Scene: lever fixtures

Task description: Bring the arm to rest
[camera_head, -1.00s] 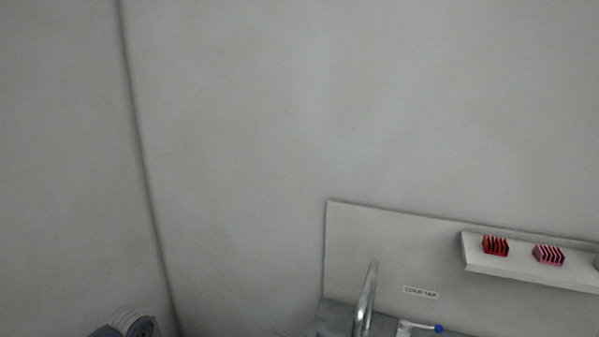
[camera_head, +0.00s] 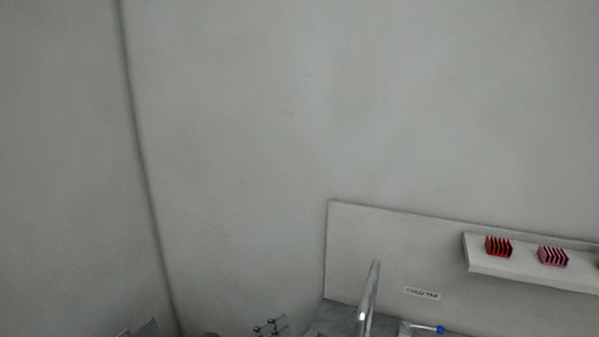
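Part of my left gripper (camera_head: 270,327) shows as small dark metal links at the bottom edge, left of the counter. Its fingertips are cut off or too small to make out, so I cannot tell whether it is open or shut. A grey piece of my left arm (camera_head: 142,329) shows at the bottom left. My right arm and gripper are out of view. A silver tap spout (camera_head: 368,300) rises at the bottom centre. A tap lever with a blue end (camera_head: 425,328) lies to its right, under a "COLD TAP" label (camera_head: 422,293). The gripper appears apart from both.
A pale back panel (camera_head: 360,240) stands behind the tap on a grey counter (camera_head: 335,317). A white shelf (camera_head: 520,276) at the right carries a red slotted block (camera_head: 498,247) and a pink one (camera_head: 552,256). The wall above and left is bare.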

